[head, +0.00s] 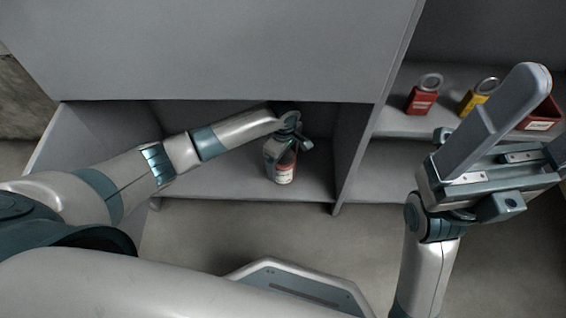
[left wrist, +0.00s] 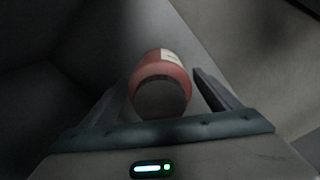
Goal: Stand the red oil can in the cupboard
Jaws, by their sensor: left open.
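The red oil can (head: 285,170), with a white label, appears to stand upright on the floor of the cupboard's left compartment (head: 230,184). My left gripper (head: 284,147) reaches into that compartment and is open at the can's upper part. In the left wrist view the red can (left wrist: 163,66) with its dark round end lies between the two spread fingers (left wrist: 158,92). Whether either finger touches it cannot be told. My right gripper (head: 520,135) is raised at the right, its fingers apart and nothing seen between them.
A red container (head: 421,100) and a yellow container (head: 472,101) stand on a shelf (head: 400,123) to the right. A red box (head: 541,116) there is partly hidden by my right gripper. A grey divider (head: 362,120) separates the compartments. The compartment floor right of the can is clear.

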